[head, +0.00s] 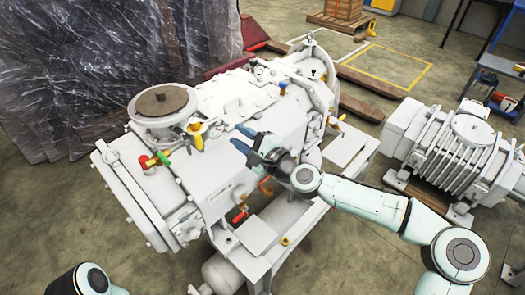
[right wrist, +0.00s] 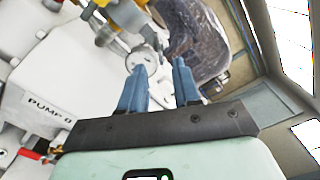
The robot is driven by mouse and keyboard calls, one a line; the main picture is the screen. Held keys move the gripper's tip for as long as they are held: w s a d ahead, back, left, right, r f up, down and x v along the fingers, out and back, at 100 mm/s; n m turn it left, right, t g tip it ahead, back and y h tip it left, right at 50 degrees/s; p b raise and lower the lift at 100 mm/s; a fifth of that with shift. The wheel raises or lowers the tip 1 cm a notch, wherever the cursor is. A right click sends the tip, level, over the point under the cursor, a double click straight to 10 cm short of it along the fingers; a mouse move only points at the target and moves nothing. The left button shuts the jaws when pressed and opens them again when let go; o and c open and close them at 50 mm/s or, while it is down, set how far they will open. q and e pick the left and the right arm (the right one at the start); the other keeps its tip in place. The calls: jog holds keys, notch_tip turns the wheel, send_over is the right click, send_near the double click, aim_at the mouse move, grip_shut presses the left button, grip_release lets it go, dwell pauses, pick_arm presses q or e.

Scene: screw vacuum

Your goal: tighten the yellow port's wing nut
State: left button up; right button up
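The yellow port (head: 197,136) is on top of the white pump, just right of its round flange. It also shows in the right wrist view (right wrist: 103,32) at the top, partly cut off. I cannot clearly make out its wing nut in either view. My right gripper (head: 237,136) is open and empty, over the pump to the right of the yellow port. In the right wrist view its two blue fingers (right wrist: 158,72) are apart, with a pale disc partly between and beyond them. My left gripper is out of view.
The white pump (head: 150,197) has a round flange (head: 160,104), a green and red valve (head: 155,160) and a "PUMP" label (right wrist: 50,107). A second grey machine (head: 450,150) stands at the right. Plastic-wrapped goods (head: 90,70) stand behind left.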

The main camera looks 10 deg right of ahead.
jog(key=v, duration=0.9)
jog(key=shift+p, duration=0.3)
jog(key=shift+a, duration=0.1)
jog(key=s+a+f+n+g+h+p, duration=0.1)
jog(key=s+a+f+n+g+p, duration=0.15)
jog(key=f, duration=0.65)
jog(key=s+a+f+n+g+p, duration=0.1)
jog(key=s+a+f+g+p, duration=0.2)
jog(key=f, duration=0.6)
jog(key=s+a+f+n+g+h+p, duration=0.1)
jog(key=s+a+f+n+g, duration=0.15)
jog(key=s+f, duration=0.45)
jog(key=s+d+f+n+g+h+p, duration=0.2)
jog(key=s+d+f, duration=0.3)
jog(key=s, duration=0.5)
jog(key=s+d+f+n+g+h+p, duration=0.3)
jog(key=s+d+f+n+g, duration=0.1)
jog(key=s+f, duration=0.5)
jog(key=shift+s+d+f+n+g, duration=0.3)
jog(key=shift+s+d+n+g, duration=0.1)
jog(key=shift+s+d+g, duration=0.35)
jog(key=shift+w, duration=0.1)
